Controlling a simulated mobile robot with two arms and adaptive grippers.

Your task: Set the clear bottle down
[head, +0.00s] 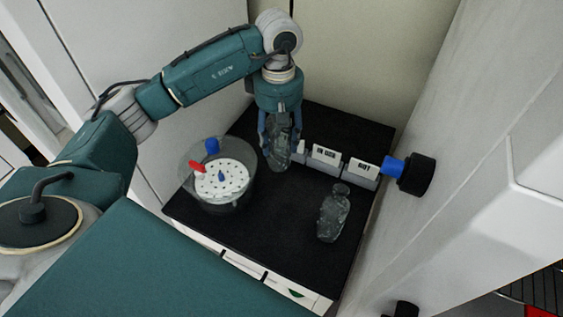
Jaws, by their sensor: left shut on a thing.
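A clear bottle (280,155) is held upright in my left gripper (278,140), which points down over the black bench top. The gripper's blue fingers are closed around the bottle's upper part. The bottle's base is at or just above the surface; I cannot tell whether it touches. A second clear bottle (333,218) stands apart on the black top, nearer and to the right. My right gripper does not show.
A clear round vessel (238,202) with a white perforated disc and red and blue parts stands left of the held bottle. Labelled white blocks (327,156) line the right-rear. A blue-and-black knob (410,172) juts at right. The black top (265,235) is clear in front.

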